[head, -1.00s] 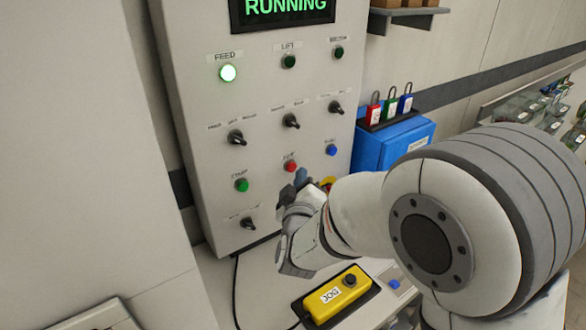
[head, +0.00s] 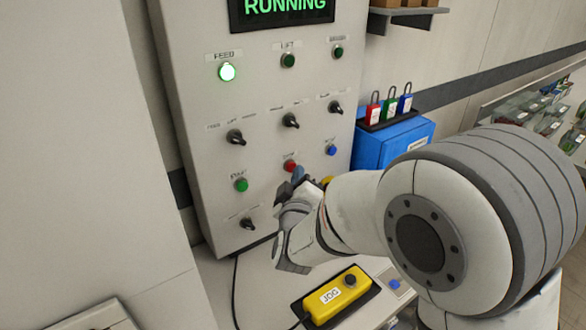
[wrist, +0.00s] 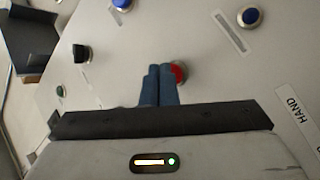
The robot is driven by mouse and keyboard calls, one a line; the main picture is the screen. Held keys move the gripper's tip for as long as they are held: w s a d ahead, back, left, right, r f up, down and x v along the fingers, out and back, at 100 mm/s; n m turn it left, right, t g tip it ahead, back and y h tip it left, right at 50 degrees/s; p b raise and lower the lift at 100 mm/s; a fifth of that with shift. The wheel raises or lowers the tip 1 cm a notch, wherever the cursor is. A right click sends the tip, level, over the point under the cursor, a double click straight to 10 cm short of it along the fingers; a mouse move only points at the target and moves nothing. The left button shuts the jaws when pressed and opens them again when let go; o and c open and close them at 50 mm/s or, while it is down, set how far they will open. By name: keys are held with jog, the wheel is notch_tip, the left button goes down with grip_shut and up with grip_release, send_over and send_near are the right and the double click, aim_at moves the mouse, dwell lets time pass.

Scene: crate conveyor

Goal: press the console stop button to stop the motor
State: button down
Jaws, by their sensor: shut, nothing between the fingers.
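The console (head: 205,110) is a light grey upright panel with a display reading RUNNING. The red stop button (head: 290,165) sits in its lower row, between a green button (head: 241,185) and a blue button (head: 331,150). My gripper (head: 294,178) is shut and empty, its blue-grey fingertips close in front of the red button. In the wrist view the closed fingertips (wrist: 160,70) partly cover the red button (wrist: 179,72). I cannot tell whether they touch it.
Black selector knobs (head: 236,137) sit above the button row. A yellow jog box (head: 337,297) with a cable lies on the shelf below my gripper. A blue box (head: 388,145) with red, green and blue padlocks stands right of the console.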

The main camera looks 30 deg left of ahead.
jog(key=shift+w+a, duration=0.15)
jog(key=shift+a, duration=0.2)
dwell(0.3)
jog(key=shift+d, duration=0.1)
jog(key=shift+s+d+b, duration=0.4)
jog(key=shift+d, duration=0.3)
jog(key=d, duration=0.1)
jog(key=s+d, duration=0.1)
jog(key=d, duration=0.1)
jog(key=s+d+b, duration=0.1)
jog(key=shift+s+d, duration=0.15)
jog(key=shift+d, duration=0.05)
dwell(0.4)
dwell(0.5)
